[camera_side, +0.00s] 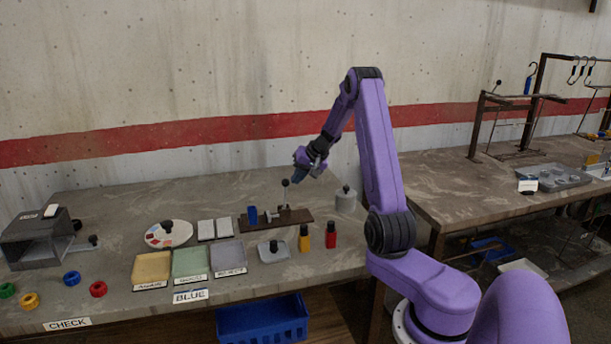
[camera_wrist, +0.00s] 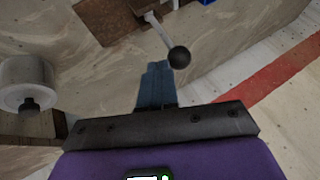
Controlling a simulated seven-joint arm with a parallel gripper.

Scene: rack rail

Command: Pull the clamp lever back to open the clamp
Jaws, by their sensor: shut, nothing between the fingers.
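The clamp lever (camera_side: 285,192) stands about upright on the dark brown clamp base (camera_side: 276,220), with a black ball knob at its top. In the wrist view the black knob (camera_wrist: 179,57) and its pale rod show just ahead of the fingers, slightly to their right. My gripper (camera_side: 298,177) is beside the knob, a little to its right in the side view. Its blue fingers (camera_wrist: 156,85) are together with nothing between them. I cannot tell whether they touch the knob. A small blue block (camera_side: 252,214) stands at the left part of the base.
A grey cylinder with a dark knob (camera_side: 346,200) stands right of the clamp, also at left in the wrist view (camera_wrist: 27,82). Yellow (camera_side: 304,241) and red (camera_side: 330,238) bottles and a grey lidded dish (camera_side: 273,250) stand in front. Coloured trays (camera_side: 190,262) lie left.

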